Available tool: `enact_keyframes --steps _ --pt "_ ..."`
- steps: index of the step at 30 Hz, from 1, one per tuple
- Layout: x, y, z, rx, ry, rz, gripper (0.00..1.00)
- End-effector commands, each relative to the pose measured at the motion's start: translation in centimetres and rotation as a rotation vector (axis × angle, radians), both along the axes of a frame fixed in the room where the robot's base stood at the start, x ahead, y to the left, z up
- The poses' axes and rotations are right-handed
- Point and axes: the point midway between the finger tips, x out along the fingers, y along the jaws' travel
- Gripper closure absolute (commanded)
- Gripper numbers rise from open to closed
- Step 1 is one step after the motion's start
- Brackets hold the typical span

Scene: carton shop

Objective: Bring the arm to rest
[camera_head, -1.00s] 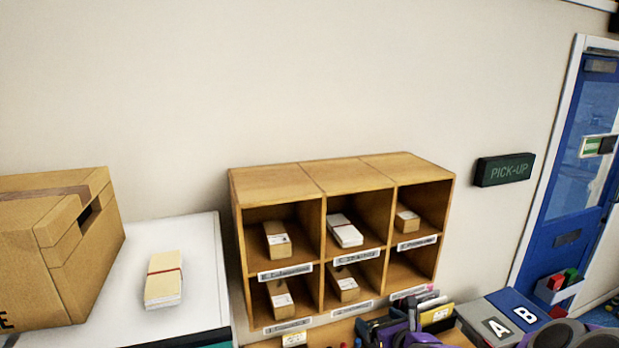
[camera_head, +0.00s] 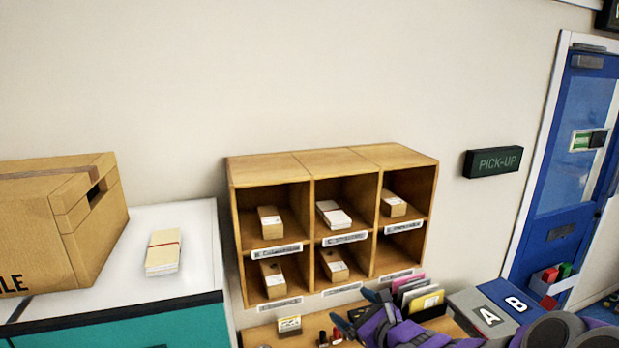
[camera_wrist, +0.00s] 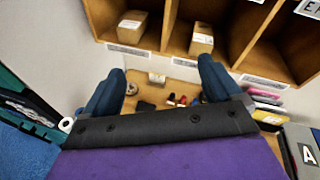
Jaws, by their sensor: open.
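My gripper (camera_head: 372,308) shows at the bottom of the head view, in front of the lower part of the wooden pigeonhole shelf (camera_head: 305,163). In the wrist view my gripper (camera_wrist: 160,92) has its two blue fingers wide apart with nothing between them. My purple arm reaches in from the lower right of the head view. Beyond the fingers lies the wooden desk top (camera_wrist: 150,101).
The shelf holds small cartons and bundles above the desk. A cardboard box (camera_head: 50,225) and a banded paper stack (camera_head: 163,252) sit on a white-topped cabinet (camera_head: 200,225) at left.

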Motion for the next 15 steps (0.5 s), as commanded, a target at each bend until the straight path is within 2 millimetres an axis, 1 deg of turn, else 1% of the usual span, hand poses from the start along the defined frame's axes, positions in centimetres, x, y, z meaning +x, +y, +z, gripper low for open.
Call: enact_keyframes --steps 1,2,5,6,8,9,11,12,14,15 --pt "-0.5 1.3 0.2 -0.03 -0.037 0.049 0.08" --pt "-0.9 2.0 0.5 -0.048 -0.061 0.08 0.08" --pt "-2.6 5.1 1.6 -0.121 -0.151 0.208 0.08" --pt "-3.7 6.6 2.0 -0.155 -0.191 0.27 0.08" --pt "-5.7 9.0 2.1 -0.217 -0.256 0.378 0.08" --pt "-7.5 10.6 2.1 -0.265 -0.301 0.461 0.08" --pt "-10.6 12.9 1.6 -0.338 -0.368 0.595 0.08" --pt "-12.8 14.2 1.1 -0.39 -0.408 0.686 0.08" --pt "-16.1 15.6 -0.2 -0.468 -0.455 0.821 0.08" --pt "-18.3 16.2 -1.3 -0.522 -0.48 0.911 0.08"
